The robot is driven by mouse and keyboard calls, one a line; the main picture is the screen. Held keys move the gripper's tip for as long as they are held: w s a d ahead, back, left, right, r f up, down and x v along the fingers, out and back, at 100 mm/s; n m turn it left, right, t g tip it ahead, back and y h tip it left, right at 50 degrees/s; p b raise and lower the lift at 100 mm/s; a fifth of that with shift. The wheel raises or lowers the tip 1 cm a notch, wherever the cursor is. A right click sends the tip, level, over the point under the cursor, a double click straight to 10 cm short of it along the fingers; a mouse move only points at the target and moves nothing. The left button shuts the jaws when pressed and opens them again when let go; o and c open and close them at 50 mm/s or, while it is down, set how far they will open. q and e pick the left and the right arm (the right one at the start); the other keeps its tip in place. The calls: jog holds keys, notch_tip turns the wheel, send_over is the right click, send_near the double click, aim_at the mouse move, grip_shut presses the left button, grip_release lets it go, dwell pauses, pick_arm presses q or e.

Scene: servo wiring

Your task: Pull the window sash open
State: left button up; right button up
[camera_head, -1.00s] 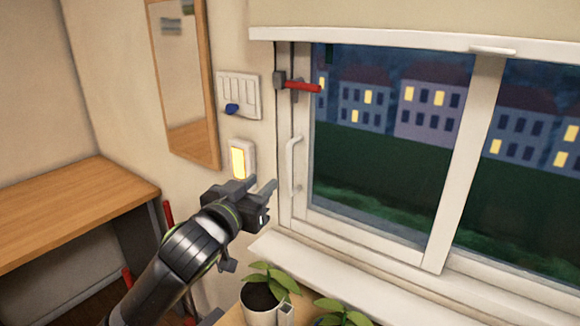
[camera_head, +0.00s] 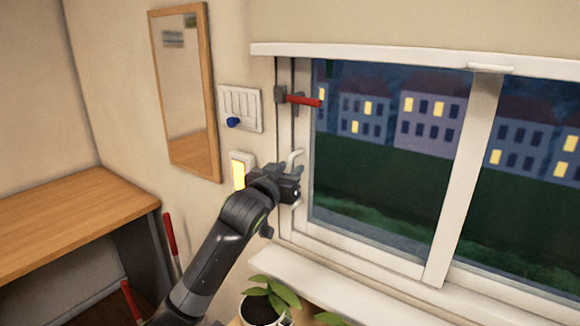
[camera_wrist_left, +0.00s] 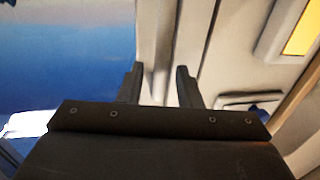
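The window sash (camera_head: 305,222) is a white frame around dark glass, and it stands closed as far as I can see. Its white upright handle (camera_head: 295,159) is on the left stile; only the upper end shows above my gripper. My left gripper (camera_head: 292,186) is at the handle, in front of its lower part. In the left wrist view its two dark fingers (camera_wrist_left: 159,88) stand apart, with pale upright window parts beyond the gap. I cannot tell whether the handle is between them. A red-handled latch (camera_head: 304,100) sits higher on the frame. My right gripper is out of view.
A lit yellow switch (camera_head: 238,175) and a switch panel with a blue knob (camera_head: 233,122) are on the wall left of the window. A potted plant (camera_head: 262,305) stands below the white sill (camera_head: 330,289). A wooden desk (camera_head: 80,212) is at left.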

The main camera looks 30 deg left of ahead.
pick_arm(q)
jog(key=shift+w, duration=0.6)
jog(key=shift+c, duration=0.4)
grip_shut()
